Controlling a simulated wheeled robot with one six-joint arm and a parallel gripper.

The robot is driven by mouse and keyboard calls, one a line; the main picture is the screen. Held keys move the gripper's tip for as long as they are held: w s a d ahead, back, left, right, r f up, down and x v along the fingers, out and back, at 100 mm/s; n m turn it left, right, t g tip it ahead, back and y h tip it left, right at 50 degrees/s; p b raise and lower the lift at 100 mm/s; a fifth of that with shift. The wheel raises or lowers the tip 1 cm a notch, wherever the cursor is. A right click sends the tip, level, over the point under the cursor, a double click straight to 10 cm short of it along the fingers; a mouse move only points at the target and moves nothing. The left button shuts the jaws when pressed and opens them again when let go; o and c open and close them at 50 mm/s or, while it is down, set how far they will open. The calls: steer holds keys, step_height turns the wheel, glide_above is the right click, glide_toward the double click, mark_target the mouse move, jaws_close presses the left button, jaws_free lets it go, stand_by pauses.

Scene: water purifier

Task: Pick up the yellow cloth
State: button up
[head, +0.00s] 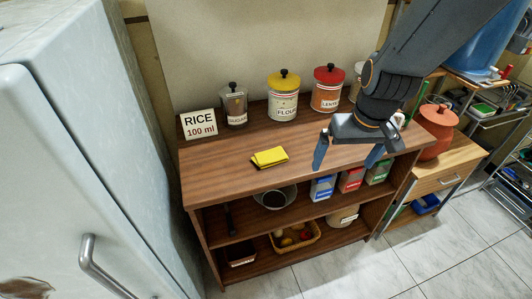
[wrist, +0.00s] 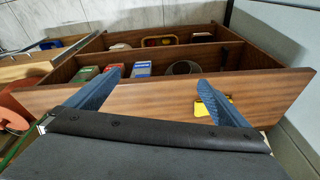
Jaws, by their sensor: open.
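The yellow cloth (head: 269,157) lies folded on the wooden shelf top, near its front edge and left of the middle. My gripper (head: 347,160) is open and empty. It hangs above the right half of the shelf top, to the right of the cloth and apart from it. In the wrist view the cloth (wrist: 203,108) shows beside the right finger of my gripper (wrist: 156,88), and that finger hides part of it.
Behind the cloth stand a sugar jar (head: 234,104), a flour canister (head: 284,96) and a lentil canister (head: 327,88). A rice sign (head: 199,124) stands at the left. A fridge (head: 75,150) is left of the shelf. An orange pot (head: 436,132) stands at right. The shelf top around the cloth is clear.

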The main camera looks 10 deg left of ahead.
mark_target(271, 155)
steer(key=w+a+n, duration=0.1)
steer(key=a, duration=0.5)
steer(key=w+a+f+n+y+p, duration=0.1)
steer(key=w+a, duration=0.1)
steer(key=a, duration=0.4)
steer(key=w+a+n+t, duration=0.1)
steer(key=a+n, duration=0.1)
steer(key=a, duration=0.4)
steer(key=shift+w+f+y, duration=0.3)
steer(key=shift+f+y, duration=0.05)
steer(key=shift+y, duration=0.05)
steer(key=x, duration=0.3)
steer(key=b+x, duration=0.1)
steer(key=x, duration=0.2)
steer(key=shift+s+a, duration=0.1)
steer(key=shift+s, duration=0.1)
steer(key=c, duration=1)
